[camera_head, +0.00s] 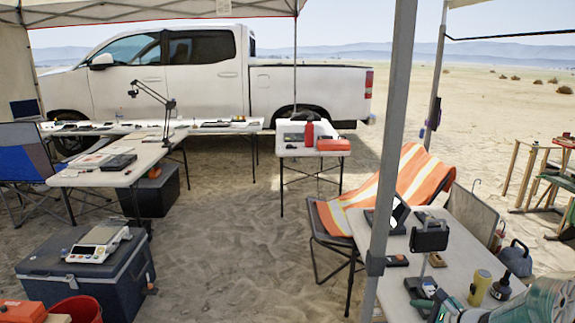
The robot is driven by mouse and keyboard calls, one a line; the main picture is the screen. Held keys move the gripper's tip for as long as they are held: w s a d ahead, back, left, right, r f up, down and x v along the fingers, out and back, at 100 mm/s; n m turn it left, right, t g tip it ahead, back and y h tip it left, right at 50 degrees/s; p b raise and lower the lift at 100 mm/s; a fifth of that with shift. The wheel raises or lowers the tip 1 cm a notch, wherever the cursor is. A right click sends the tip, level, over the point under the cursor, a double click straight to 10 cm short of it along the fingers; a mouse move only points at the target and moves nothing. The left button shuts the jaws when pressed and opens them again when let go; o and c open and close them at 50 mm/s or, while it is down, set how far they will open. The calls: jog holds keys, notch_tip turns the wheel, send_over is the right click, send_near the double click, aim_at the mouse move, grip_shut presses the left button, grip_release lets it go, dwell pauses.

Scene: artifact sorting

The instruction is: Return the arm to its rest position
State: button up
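Sandy ground lies open in the middle. A right table (460,262) holds devices and bottles beside a tent pole (390,160). An orange striped cloth (410,190) drapes a chair. A blue cooler (85,270) stands front left. Tables and a white pickup (205,85) stand behind.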

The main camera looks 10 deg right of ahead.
jog(key=s+a+r+n+g, duration=0.35)
jog(key=a+n, duration=0.25)
jog(key=a, duration=0.3)
jog(key=s+a+r+n+g, duration=0.25)
jog(key=a+r+n, duration=0.25)
jog(key=a+n, duration=0.3)
jog(key=s+a+r+n+h, duration=0.2)
jog(key=s+a+r+n, duration=0.1)
jog(key=s+n, duration=0.2)
jog(key=s+a+r+n+t+h, duration=0.1)
jog(key=s+a+r+n+h, duration=0.1)
jog(key=s+a+r+n, duration=0.1)
jog(key=s+a+n, duration=0.1)
jog(key=s+n, duration=0.1)
jog(key=s, duration=0.1)
jog(key=shift+s+r, duration=0.3)
jog(key=shift+s, duration=0.1)
jog(key=shift+o, duration=0.5)
jog(key=shift+s+d+r+n+h, duration=0.1)
jog(key=shift+s+n+h, duration=0.05)
jog(key=shift+n+h, duration=0.15)
